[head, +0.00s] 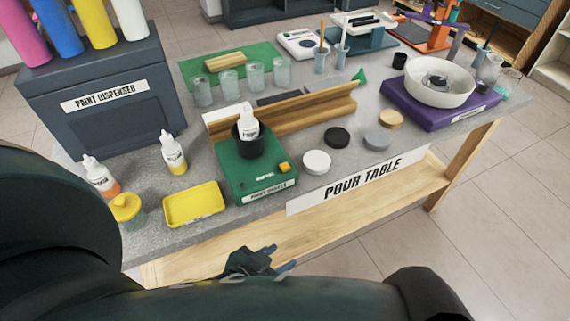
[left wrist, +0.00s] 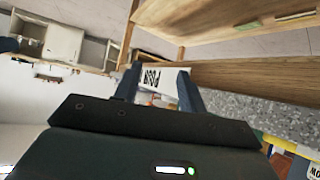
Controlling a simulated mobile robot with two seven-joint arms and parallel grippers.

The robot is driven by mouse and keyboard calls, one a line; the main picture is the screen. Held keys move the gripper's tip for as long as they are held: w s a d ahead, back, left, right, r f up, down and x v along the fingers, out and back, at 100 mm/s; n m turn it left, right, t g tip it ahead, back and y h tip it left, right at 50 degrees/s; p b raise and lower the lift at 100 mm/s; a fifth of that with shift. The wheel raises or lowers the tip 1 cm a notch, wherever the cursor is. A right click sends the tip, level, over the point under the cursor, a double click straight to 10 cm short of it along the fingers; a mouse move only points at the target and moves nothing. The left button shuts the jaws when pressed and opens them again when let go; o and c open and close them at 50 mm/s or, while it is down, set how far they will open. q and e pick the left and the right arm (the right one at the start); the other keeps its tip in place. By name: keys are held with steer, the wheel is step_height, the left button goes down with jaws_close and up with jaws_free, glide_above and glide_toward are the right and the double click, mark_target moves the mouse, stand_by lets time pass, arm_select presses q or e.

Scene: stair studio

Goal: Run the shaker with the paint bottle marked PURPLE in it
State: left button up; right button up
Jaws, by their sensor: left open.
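The green paint shaker (head: 257,178) stands at the front of the pour table, with a dark cup (head: 248,146) on top and a yellow-orange button (head: 284,167) at its front right. A white bottle (head: 249,126) stands in the cup; its label is too small to read and its lower part is hidden. My left gripper (head: 262,264) is in front of and below the table edge, apart from the shaker. In the left wrist view its fingers (left wrist: 157,82) are spread, with nothing between them. My right gripper is not in view.
A wooden rail (head: 300,112) runs behind the shaker. Round discs (head: 317,162) lie to its right.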

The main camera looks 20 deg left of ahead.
arm_select(q)
jaws_close()
stand_by(1.3)
